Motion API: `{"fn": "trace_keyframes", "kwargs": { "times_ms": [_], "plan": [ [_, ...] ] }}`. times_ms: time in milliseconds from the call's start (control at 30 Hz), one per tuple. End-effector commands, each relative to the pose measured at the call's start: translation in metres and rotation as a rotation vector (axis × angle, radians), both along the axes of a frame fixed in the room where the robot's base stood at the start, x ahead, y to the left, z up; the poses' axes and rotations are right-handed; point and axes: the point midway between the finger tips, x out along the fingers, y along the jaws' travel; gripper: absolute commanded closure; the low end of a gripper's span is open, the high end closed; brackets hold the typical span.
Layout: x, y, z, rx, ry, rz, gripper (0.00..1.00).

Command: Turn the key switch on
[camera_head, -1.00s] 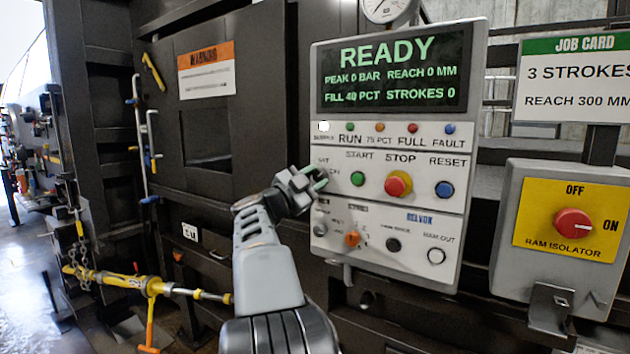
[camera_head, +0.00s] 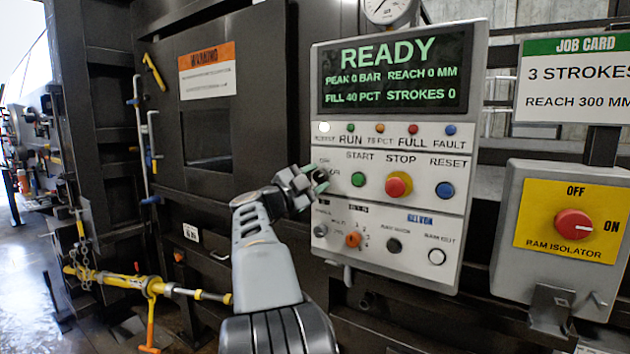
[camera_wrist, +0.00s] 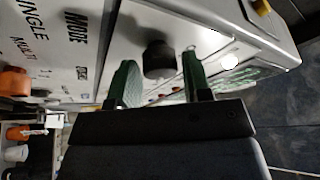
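The key switch shows in the wrist view as a dark round knob (camera_wrist: 158,58) on the pale control panel (camera_wrist: 108,32). My gripper (camera_wrist: 157,82) is open, with one green finger to each side of the knob in that picture. Whether the fingers touch it cannot be told. In the head view my gripper (camera_head: 321,179) is at the panel's left edge, left of the green START button (camera_head: 358,179). It covers most of the switch there, and the key's angle is not clear. The display (camera_head: 394,70) reads READY, and a white lamp (camera_head: 323,127) is lit.
The red STOP button (camera_head: 398,184) and blue RESET button (camera_head: 445,190) are to the right. An orange selector (camera_head: 353,239) is below my gripper. The red ram isolator knob (camera_head: 574,225) is far right. A dark door (camera_head: 205,110) stands left of the panel.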

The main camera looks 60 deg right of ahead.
Motion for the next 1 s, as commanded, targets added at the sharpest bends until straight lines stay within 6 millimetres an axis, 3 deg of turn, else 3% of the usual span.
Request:
{"fn": "trace_keyframes", "kwargs": {
  "times_ms": [167,533,1000],
  "plan": [
    [0.0,0.0,0.0,0.0,0.001,0.0,0.39],
    [0.004,0.01,-0.004,0.001,0.001,0.002,0.39],
    [0.031,0.093,-0.027,0.0,0.001,0.003,0.39]
  ]
}}
